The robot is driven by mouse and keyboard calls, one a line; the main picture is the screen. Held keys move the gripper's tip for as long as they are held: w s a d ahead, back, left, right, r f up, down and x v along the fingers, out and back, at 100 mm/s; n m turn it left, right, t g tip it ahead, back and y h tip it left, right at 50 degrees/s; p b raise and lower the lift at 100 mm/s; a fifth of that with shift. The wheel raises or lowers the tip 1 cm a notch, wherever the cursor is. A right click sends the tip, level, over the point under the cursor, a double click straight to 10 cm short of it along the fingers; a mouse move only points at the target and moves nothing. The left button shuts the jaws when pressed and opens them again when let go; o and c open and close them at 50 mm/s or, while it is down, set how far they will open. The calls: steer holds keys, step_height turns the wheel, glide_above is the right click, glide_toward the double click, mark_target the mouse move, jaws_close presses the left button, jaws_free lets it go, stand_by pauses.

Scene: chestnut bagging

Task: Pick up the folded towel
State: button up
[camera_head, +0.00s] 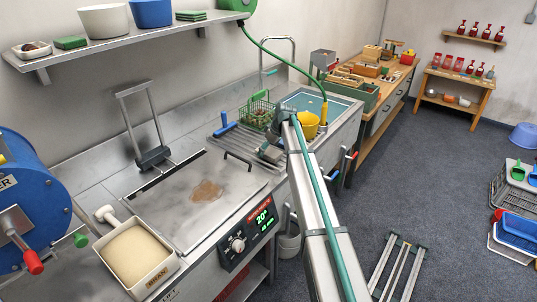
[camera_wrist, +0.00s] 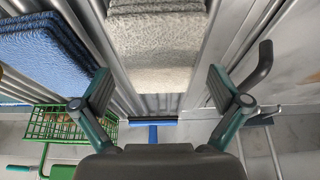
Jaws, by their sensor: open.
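A pale grey-beige folded towel (camera_wrist: 152,62) lies on metal slats in the top middle of the wrist view. A blue folded towel (camera_wrist: 45,62) lies to its left. My gripper (camera_wrist: 160,88) is open, with its two fingers spread to either side of the pale towel's lower edge in the picture; nothing is held. I cannot tell its height above the towel. In the head view my gripper (camera_head: 277,126) is over the slatted drainer beside the sink, and I cannot clearly make out the towels there behind my arm.
A green wire basket (camera_head: 257,111) and a blue-handled squeegee (camera_head: 225,128) are close by the drainer. The lid (camera_head: 198,190) with its dark handle (camera_wrist: 258,65) adjoins it. The sink (camera_head: 304,101) and a yellow tool (camera_head: 308,126) are just beyond.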

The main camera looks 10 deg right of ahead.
steer(key=shift+f, duration=0.2)
steer(key=shift+c, duration=0.3)
steer(key=c, duration=1.2)
steer(key=shift+r, duration=0.1)
steer(key=shift+r, duration=0.4)
step_height(320, 180, up, 2)
steer(key=shift+w+r+b, duration=0.1)
steer(key=shift+b, duration=0.25)
steer(key=s+a+r+b, duration=0.1)
steer(key=s+r, duration=0.2)
steer(key=s, duration=0.1)
steer(key=s+a+r+b, duration=0.1)
steer(key=s+r, duration=0.3)
steer(key=s, duration=0.1)
steer(key=s+a+r+b, duration=0.1)
steer(key=s+r+b, duration=0.1)
steer(key=s, duration=0.3)
steer(key=shift+r, duration=0.65)
steer(key=shift+w, duration=0.1)
